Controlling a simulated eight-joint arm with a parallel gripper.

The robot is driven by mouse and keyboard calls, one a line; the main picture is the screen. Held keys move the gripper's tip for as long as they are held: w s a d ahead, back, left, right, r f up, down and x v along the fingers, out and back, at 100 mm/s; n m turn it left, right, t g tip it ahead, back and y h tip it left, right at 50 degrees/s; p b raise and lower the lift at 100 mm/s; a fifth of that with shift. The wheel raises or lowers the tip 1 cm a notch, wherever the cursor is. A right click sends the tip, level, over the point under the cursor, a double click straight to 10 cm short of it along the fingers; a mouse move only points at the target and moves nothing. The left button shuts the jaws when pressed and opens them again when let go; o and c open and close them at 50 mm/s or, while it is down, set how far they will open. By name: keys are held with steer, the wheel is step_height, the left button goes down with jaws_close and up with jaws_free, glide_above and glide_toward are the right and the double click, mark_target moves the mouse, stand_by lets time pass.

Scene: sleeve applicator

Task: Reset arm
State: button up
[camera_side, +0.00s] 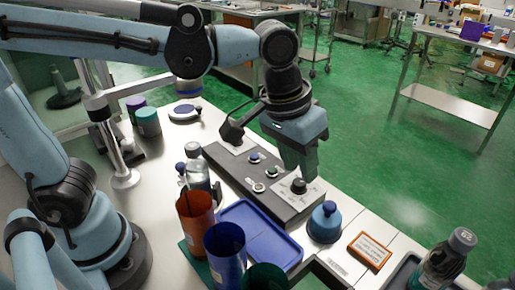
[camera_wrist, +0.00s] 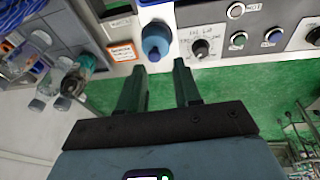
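My gripper (camera_side: 298,160) hangs above the right part of the grey control box (camera_side: 235,176) in the side view, near its black dial (camera_side: 299,186). In the wrist view my gripper's two dark fingers (camera_wrist: 158,72) stand apart with nothing between them. The control box (camera_wrist: 284,14) is at the top right there, with its dial (camera_wrist: 201,47) and several round buttons. A blue dome-topped container (camera_wrist: 156,42) appears just beyond the fingertips. In the side view this container (camera_side: 324,222) stands right of the box. I cannot tell whether the gripper touches the box.
A blue tray (camera_side: 280,244), an orange cup (camera_side: 196,214) and a blue cup (camera_side: 225,256) stand in front of the box. An orange-framed label (camera_side: 370,250) and a grey-capped bottle (camera_side: 445,257) are at right. Teal and purple jars (camera_side: 148,122) stand at left. Green floor lies beyond.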

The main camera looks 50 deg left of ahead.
steer(key=s+a+f+t, duration=0.1)
steer(key=a+t, duration=0.1)
steer(key=a, duration=0.6)
steer(key=s+a+f+t+y, duration=0.1)
steer(key=s+a+f+t, duration=0.1)
steer(key=a, duration=0.7)
steer(key=shift+f+t, duration=0.3)
steer(key=shift+t, duration=0.1)
